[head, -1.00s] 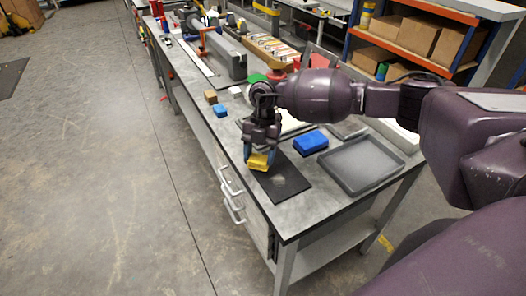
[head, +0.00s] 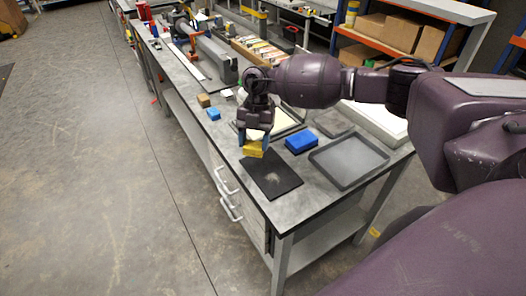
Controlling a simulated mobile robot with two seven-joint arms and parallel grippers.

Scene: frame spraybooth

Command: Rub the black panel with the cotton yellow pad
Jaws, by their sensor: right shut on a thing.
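The black panel (head: 275,183) lies flat near the front corner of the grey workbench, with a pale smudge on its surface. My right gripper (head: 254,143) points down and is shut on the yellow pad (head: 253,150). The pad is at the panel's far-left end; whether it touches the panel or hovers just above it, I cannot tell. My left gripper is not in view.
A blue block (head: 301,142) lies right of the panel, beside an empty grey tray (head: 348,162). A small blue block (head: 214,114) and a brown block (head: 204,100) sit left of my gripper. The bench (head: 292,214) has its front edge close to the panel.

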